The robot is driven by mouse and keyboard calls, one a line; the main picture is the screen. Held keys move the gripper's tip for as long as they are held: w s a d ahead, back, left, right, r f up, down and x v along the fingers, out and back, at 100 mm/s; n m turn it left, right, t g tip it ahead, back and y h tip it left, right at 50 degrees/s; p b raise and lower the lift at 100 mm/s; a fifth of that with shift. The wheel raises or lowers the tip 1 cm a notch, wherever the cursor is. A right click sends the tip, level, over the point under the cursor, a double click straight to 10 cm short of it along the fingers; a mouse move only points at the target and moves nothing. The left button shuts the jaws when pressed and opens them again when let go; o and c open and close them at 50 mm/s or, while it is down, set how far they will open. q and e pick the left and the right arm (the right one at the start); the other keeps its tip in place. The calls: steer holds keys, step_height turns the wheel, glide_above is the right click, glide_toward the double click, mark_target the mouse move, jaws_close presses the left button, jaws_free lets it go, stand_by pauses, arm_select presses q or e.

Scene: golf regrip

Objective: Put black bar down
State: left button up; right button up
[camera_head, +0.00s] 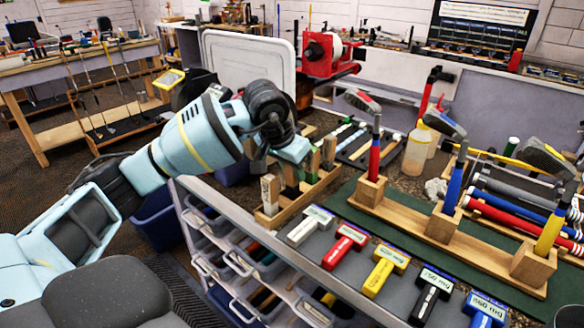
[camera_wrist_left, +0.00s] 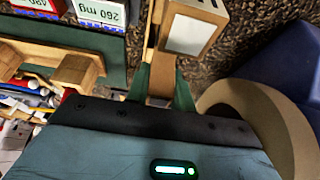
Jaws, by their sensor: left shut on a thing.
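My left gripper (camera_head: 292,172) reaches down at a wooden stand (camera_head: 322,184) with labelled upright posts on the bench's left part. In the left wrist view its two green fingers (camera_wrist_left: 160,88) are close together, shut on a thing. Tan wood shows between them; I cannot tell whether it is the held thing or a post behind. No black bar can be made out in the fingers. My right gripper is not in view.
A wooden block rack (camera_head: 410,224) holds upright club heads on a green mat (camera_head: 340,207). A clear bottle (camera_head: 417,150) and a red vise (camera_head: 322,52) stand behind. Coloured grips lie at right. Drawers with bins (camera_head: 215,232) are below the bench edge.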

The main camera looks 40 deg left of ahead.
arm_select(q)
steer(key=shift+f, duration=0.15)
steer(key=o, duration=0.9)
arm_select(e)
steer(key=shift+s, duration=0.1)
arm_select(q)
steer(key=shift+o, duration=0.2)
steer(key=shift+r, duration=0.3)
steer(key=s+b, duration=0.2)
steer(key=s, duration=1)
steer(key=shift+s+a+r, duration=0.25)
steer(key=shift+a+r, duration=0.1)
steer(key=shift+a, duration=0.1)
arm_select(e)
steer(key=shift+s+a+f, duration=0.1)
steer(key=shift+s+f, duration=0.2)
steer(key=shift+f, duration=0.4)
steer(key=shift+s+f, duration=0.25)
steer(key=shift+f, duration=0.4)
